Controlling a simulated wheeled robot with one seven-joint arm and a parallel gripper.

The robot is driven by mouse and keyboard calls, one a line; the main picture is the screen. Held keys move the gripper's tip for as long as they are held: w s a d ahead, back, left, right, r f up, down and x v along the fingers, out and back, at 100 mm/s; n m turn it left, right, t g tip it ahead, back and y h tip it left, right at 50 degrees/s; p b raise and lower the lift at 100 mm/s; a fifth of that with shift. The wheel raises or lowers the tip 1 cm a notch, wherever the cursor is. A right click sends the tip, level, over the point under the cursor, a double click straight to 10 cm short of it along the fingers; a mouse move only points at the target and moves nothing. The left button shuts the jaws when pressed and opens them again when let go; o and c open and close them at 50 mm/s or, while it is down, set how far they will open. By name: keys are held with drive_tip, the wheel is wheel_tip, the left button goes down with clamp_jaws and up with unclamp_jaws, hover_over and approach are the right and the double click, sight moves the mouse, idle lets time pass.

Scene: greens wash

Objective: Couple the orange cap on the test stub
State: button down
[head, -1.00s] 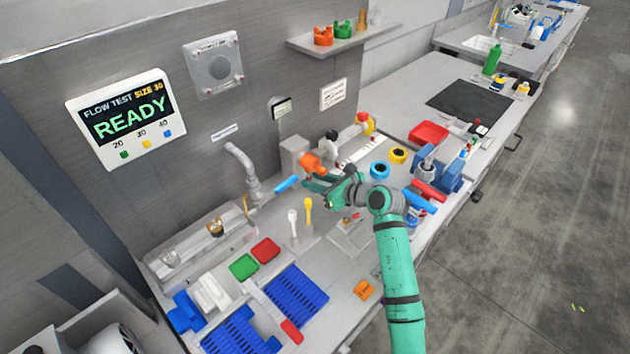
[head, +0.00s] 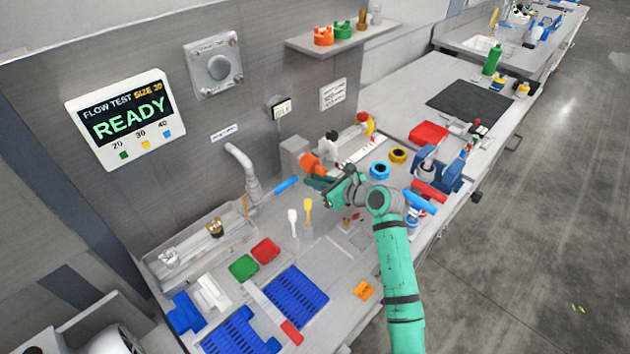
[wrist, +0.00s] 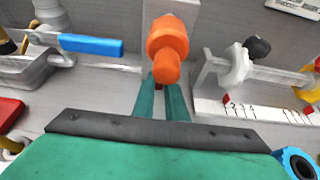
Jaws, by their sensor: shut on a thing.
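The orange cap (head: 311,162) is at the tips of my gripper (head: 322,181), against the front of a grey upright block (head: 293,150) at the wall side of the bench. In the wrist view the orange cap (wrist: 168,42) has a wide end toward the grey block (wrist: 172,8) and a narrower end at my gripper's fingertips (wrist: 161,88). My gripper is shut on this narrower end. The test stub cannot be made out; the cap may cover it. Whether the cap touches or sits over it cannot be told.
A blue-handled valve (head: 287,184) on a pipe is left of the cap. A white-scaled fixture with a black knob (head: 331,136) is close on the right. Blue (head: 380,170) and yellow (head: 398,156) rings lie further right. The display (head: 123,118) reads READY, size 30.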

idle(0.7)
drive_tip(key=c, duration=1.8)
unclamp_jaws()
drive_tip(key=shift+o, duration=0.2)
drive_tip(key=v, duration=1)
drive_tip(key=shift+s+d+r, duration=0.15)
drive_tip(key=shift+s+d, duration=0.05)
drive_tip(key=shift+d, duration=0.1)
